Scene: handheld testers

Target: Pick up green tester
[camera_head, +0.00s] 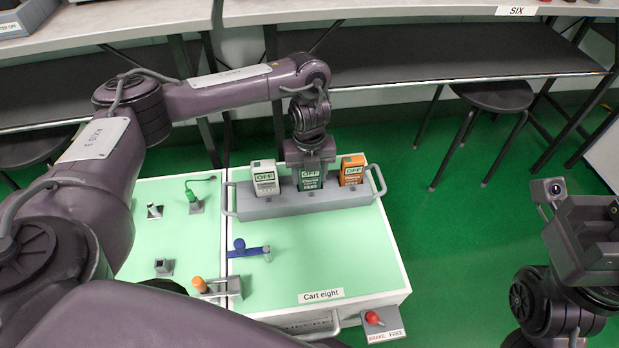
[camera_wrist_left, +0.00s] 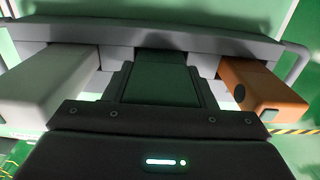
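The green tester (camera_head: 311,178) stands in a grey rack (camera_head: 262,208) on the cart, between a white tester (camera_head: 265,178) and an orange tester (camera_head: 352,170). Its label reads OFF. My left gripper (camera_head: 310,158) is right over it from above and behind, hiding its top. In the left wrist view the green tester (camera_wrist_left: 162,80) lies between the two dark fingers, with no clear gap at its sides. I cannot tell whether they press on it. My right gripper (camera_head: 590,235) is at the right edge, away from the cart; its fingers do not show clearly.
A blue lever (camera_head: 248,251), an orange knob (camera_head: 199,285) and a green-handled fixture (camera_head: 193,198) stand to the left. A desk (camera_head: 400,12) and a stool (camera_head: 490,96) are behind.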

